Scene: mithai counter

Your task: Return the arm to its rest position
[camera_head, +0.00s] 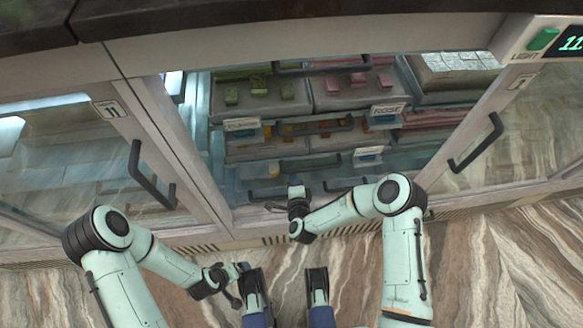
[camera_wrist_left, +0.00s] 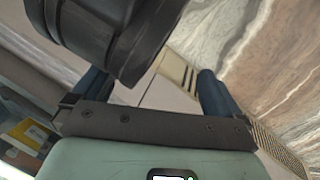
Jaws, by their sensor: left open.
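My left arm comes in from the left in the head view, bent low in front of the counter. Its gripper (camera_head: 238,284) is over the floor, near dark upright parts at the bottom of the picture. In the left wrist view the two blue fingers (camera_wrist_left: 155,90) stand wide apart, with nothing seen held. A large black ridged part fills the top of that view; I cannot tell whether it touches a finger. My right arm bends in from the right, and its gripper (camera_head: 297,193) is at the lower edge of the case opening. Its fingers are too small to read.
The display case's trays (camera_head: 262,101) hold green and pink sweets. Glass doors with black handles (camera_head: 150,176) and (camera_head: 475,143) flank the opening. A panel with a green button (camera_head: 543,39) is at upper right. The marble floor (camera_head: 480,255) is clear at lower right.

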